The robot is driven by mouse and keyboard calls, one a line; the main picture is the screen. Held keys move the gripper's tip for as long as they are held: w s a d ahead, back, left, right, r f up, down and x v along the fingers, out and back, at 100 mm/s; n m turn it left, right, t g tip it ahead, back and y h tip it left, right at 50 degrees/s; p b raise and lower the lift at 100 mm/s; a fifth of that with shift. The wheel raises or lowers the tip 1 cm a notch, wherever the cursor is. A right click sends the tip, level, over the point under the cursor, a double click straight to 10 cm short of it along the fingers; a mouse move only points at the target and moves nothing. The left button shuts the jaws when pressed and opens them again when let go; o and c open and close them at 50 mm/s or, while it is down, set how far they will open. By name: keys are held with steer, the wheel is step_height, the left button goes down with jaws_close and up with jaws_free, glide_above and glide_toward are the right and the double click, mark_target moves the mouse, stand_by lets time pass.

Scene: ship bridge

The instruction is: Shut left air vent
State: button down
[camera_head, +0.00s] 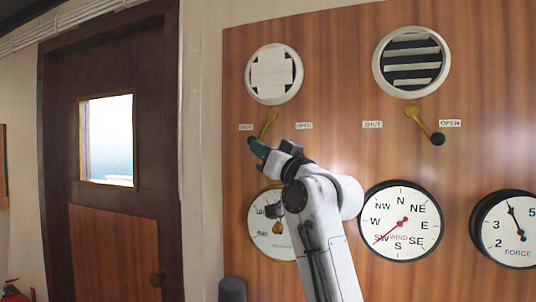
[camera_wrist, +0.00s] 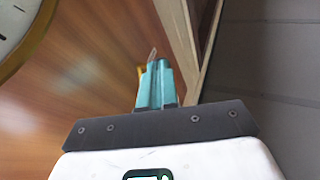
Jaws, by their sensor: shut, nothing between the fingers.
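The left air vent (camera_head: 271,73) is a round white vent on the wood panel. Its slats lie flat, with dark gaps only at the edges. Its brass lever (camera_head: 268,124) below tilts down-left, its dark knob (camera_head: 252,140) under the left label (camera_head: 246,127), which seems to read SHUT. My gripper (camera_head: 257,147) has teal fingers pressed together with nothing between them. The fingertips are at or just beside the knob; I cannot tell whether they touch. In the wrist view the shut fingers (camera_wrist: 156,80) partly hide a small yellow piece, probably the lever.
The right vent (camera_head: 411,62) has open slats, and its lever (camera_head: 418,120) tilts toward OPEN. Below are a wind dial (camera_head: 400,221), a force dial (camera_head: 508,229) and a clock-like dial (camera_head: 265,240) partly behind my arm. A wooden door (camera_head: 118,220) stands left.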

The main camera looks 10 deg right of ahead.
steer(key=shift+w+a+r, duration=0.1)
steer(key=shift+w+a, duration=0.05)
steer(key=shift+a, duration=0.2)
steer(key=shift+a+r, duration=0.1)
stand_by(0.4)
